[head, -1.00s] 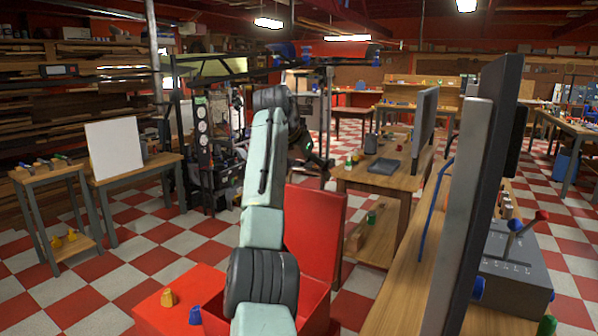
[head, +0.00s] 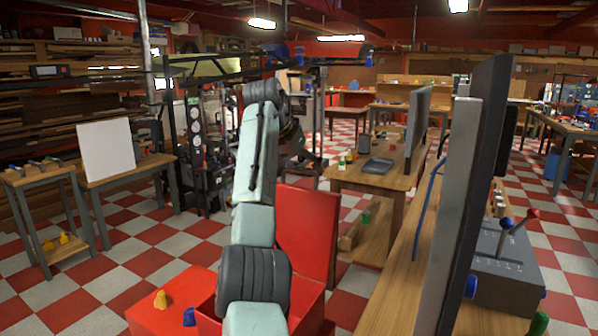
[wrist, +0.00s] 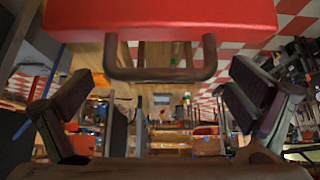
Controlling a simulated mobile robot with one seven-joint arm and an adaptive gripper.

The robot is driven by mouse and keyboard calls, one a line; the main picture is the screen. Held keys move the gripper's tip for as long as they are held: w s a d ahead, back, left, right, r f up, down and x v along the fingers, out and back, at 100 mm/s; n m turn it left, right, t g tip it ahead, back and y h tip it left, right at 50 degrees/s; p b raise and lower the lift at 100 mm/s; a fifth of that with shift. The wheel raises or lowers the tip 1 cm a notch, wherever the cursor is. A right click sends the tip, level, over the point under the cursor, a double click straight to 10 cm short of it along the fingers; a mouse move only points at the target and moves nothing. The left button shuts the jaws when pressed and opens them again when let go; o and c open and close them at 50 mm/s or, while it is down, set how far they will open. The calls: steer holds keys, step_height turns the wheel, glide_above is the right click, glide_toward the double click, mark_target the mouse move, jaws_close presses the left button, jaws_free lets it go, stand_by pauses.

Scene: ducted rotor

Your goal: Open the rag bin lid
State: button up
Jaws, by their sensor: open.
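The rag bin is red, and its lid (head: 308,232) stands raised and nearly upright in the head view, partly behind my arm. In the wrist view the red lid (wrist: 160,18) fills the top, with a dark bar handle (wrist: 160,74) along its edge. My gripper (wrist: 165,90) is open and empty, its two fingers wide apart to the left and right of the handle in the picture. No contact with the handle shows. In the head view my gripper (head: 300,150) is small and dark above the lid, and the handle is hidden.
A red surface (head: 142,318) at the lower left bears a yellow piece (head: 161,299) and a blue piece (head: 189,317). A wooden table (head: 350,176) stands behind the lid. A bench with a large dark panel (head: 465,200) is close on the right.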

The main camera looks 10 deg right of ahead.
steer(key=v, duration=1)
steer(key=shift+r, duration=0.2)
steer(key=shift+s+a, duration=0.15)
